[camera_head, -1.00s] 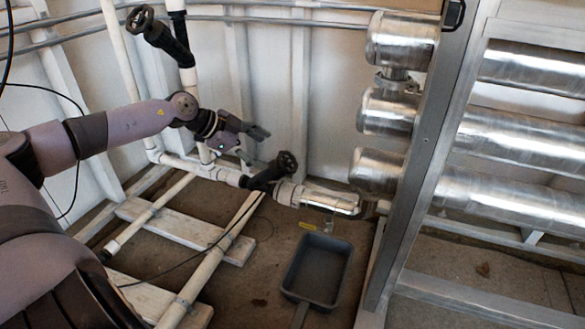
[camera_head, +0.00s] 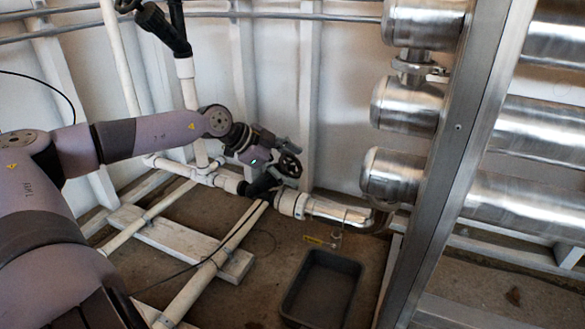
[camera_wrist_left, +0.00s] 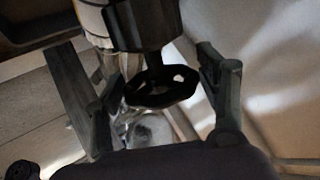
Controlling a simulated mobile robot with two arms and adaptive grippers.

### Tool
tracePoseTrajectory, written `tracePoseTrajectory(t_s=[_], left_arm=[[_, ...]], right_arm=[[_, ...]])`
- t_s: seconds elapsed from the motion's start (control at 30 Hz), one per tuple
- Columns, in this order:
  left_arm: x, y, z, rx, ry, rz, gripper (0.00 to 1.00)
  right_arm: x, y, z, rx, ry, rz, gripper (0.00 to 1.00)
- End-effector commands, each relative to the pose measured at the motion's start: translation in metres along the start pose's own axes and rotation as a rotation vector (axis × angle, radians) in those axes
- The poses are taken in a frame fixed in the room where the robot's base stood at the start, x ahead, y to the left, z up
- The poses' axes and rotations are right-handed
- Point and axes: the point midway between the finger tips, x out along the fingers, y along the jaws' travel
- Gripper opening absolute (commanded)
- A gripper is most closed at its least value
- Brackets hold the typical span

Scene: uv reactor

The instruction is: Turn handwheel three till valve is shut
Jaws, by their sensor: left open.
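A black handwheel (camera_head: 290,165) sits on a black valve body (camera_head: 262,185) in the low white pipe run, near the middle of the head view. No number is readable on it. My left gripper (camera_head: 282,150) is at this wheel, just above and behind its rim in the picture. In the left wrist view the dark wheel (camera_wrist_left: 160,88) lies between the two spread fingers of the left gripper (camera_wrist_left: 155,80). The fingers are open, with a gap visible on the wheel's right side; contact on the left side is unclear. My right gripper is not in view.
Another black valve (camera_head: 160,25) with a handwheel stands on the upright pipe at top left. A grey tray (camera_head: 322,290) lies on the floor below the pipe. Shiny metal cylinders (camera_head: 392,175) and a steel post (camera_head: 450,160) stand to the right. A wall is close behind.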

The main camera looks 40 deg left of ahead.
Motion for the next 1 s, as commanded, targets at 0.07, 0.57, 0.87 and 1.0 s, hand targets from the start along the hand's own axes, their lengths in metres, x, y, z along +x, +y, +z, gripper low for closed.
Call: tracePoseTrajectory(t_s=[0.07, 0.57, 0.87, 1.0], left_arm=[[-0.0003, -0.0002, -0.0003, 0.0, 0.0, 0.0, 0.66], [-0.0003, -0.0007, 0.0, 0.0, 0.0, -0.001, 0.39], [-0.0003, -0.001, 0.0006, 0.0, -0.001, 0.001, 0.32], [-0.0002, -0.0011, 0.0013, 0.001, -0.003, 0.012, 0.32]], right_arm=[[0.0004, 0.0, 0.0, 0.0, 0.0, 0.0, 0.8], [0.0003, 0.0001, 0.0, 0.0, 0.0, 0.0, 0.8], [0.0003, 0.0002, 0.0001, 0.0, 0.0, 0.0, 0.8], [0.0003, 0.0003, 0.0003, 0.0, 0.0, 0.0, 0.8]])
